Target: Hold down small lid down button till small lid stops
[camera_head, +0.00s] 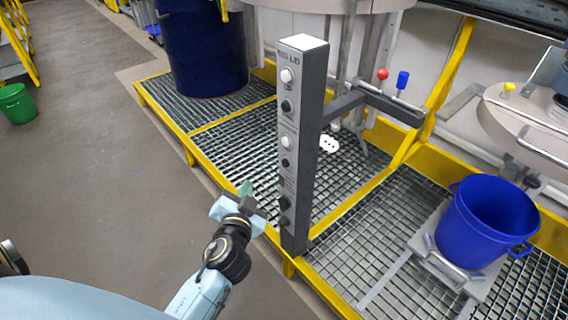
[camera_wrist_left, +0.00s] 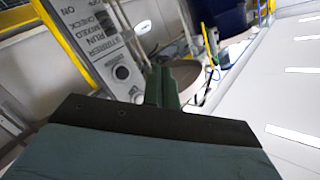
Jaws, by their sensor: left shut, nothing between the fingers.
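The grey control post (camera_head: 305,140) stands upright in the middle of the head view, with a label ending in "LID" at its top. Its face carries a column of white and black buttons. The lower white button (camera_head: 286,142) has a black button (camera_head: 285,162) below it; their small labels are unreadable. My left gripper (camera_head: 246,189) is shut and empty, left of the post's lower part and apart from those buttons. In the left wrist view its green fingers (camera_wrist_left: 163,86) are together, beside the labelled panel (camera_wrist_left: 92,35). My right gripper is out of view.
Black knobs (camera_head: 283,203) sit low on the post. Yellow-edged grating (camera_head: 345,185) lies behind it. A blue bucket (camera_head: 487,220) stands at right and a dark blue drum (camera_head: 205,50) behind left. The grey floor (camera_head: 90,150) at left is largely clear.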

